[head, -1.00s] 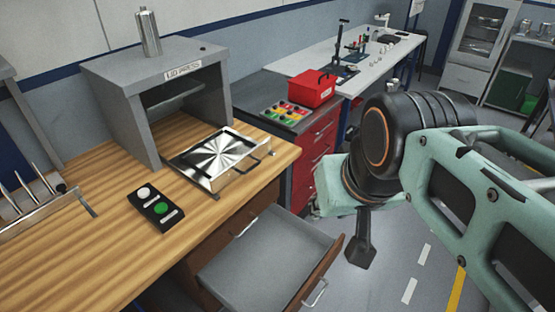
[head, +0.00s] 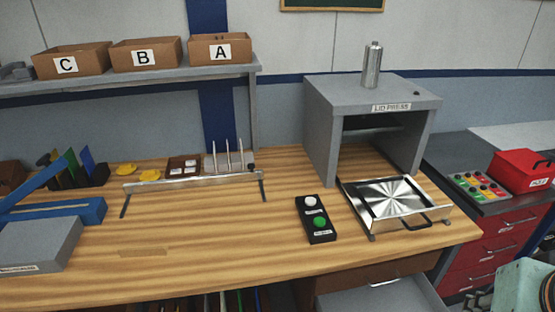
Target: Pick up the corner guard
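I cannot pick out a corner guard for certain in the head view. Two small yellow pieces lie on the wooden bench, one at the left (head: 126,169) and one just right of it (head: 150,175); they are too small to identify. My gripper is out of the frame. Only a pale green part of my arm shows at the bottom right corner, well away from the yellow pieces.
The lid press (head: 372,103) stands at the back right, with a shiny plate tray (head: 400,195) before it and a button box (head: 315,222) beside it. Bins C (head: 70,64), B (head: 146,55) and A (head: 219,49) sit on a shelf. A drawer (head: 385,298) is open below.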

